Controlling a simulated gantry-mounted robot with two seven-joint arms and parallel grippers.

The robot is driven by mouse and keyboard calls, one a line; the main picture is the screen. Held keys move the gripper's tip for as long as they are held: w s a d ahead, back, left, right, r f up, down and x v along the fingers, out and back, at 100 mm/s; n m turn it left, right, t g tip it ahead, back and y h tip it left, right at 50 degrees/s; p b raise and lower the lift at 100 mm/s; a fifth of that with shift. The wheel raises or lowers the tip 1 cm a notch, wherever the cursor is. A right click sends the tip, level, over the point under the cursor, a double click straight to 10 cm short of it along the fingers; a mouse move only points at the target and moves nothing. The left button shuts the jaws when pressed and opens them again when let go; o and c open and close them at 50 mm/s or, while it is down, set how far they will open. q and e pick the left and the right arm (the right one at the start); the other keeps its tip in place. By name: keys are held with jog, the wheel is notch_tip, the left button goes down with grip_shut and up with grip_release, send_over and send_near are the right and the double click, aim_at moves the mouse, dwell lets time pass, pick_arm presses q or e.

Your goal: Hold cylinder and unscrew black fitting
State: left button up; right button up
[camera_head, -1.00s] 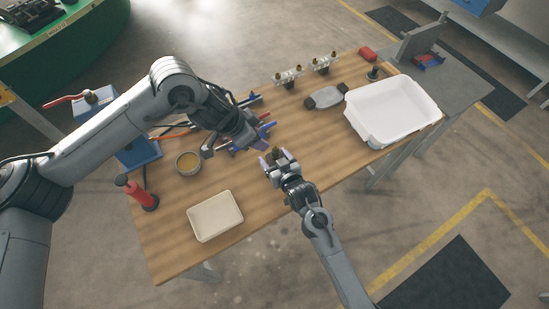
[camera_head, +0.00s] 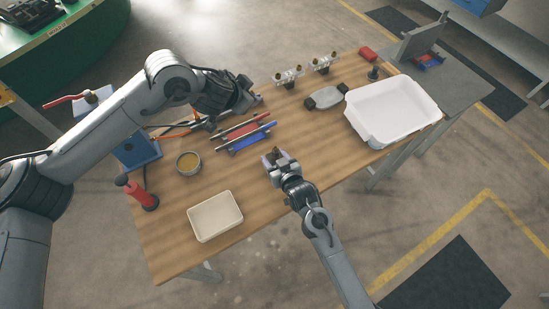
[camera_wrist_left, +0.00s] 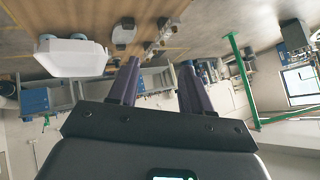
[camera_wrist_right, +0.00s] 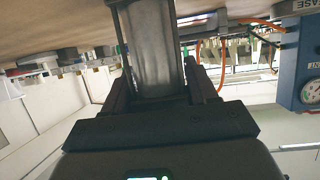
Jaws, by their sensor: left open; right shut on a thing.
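My right gripper (camera_head: 273,158) is over the middle of the table, shut on a grey metal cylinder. The right wrist view shows the cylinder (camera_wrist_right: 153,45) upright in that picture between the two fingers, running out of the top edge. My left gripper (camera_head: 254,99) is behind and to the left of the right one, apart from the cylinder. In the left wrist view the left gripper (camera_wrist_left: 158,66) has its fingers apart with nothing between them. I cannot make out the black fitting on the cylinder; its end is too small or hidden.
Red and blue tools (camera_head: 246,133) lie on the wooden table behind the right gripper. A small bowl (camera_head: 188,163), a cream tray (camera_head: 215,216) and a red-handled tool (camera_head: 138,192) stand at left. A white tub (camera_head: 391,110) stands right. The front middle of the table is clear.

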pick_arm(q)
jog(key=w+a+r+n+t+y, duration=0.25)
jog(key=w+r+n, duration=0.2)
jog(key=r, duration=0.25)
jog(key=w+a+r+n+t+y, duration=0.1)
jog(key=w+r+n+t+y, duration=0.1)
jog(key=w+r+n+y, duration=0.35)
jog(key=n+g+h, duration=0.5)
jog(key=n+g, duration=0.6)
jog(key=g, duration=0.2)
send_over(275, 147)
jog(key=f, duration=1.9)
jog(key=shift+w, duration=0.2)
jog(key=shift+s+d+f, duration=0.1)
jog(key=shift+s+f, duration=0.15)
jog(key=shift+f, duration=4.25)
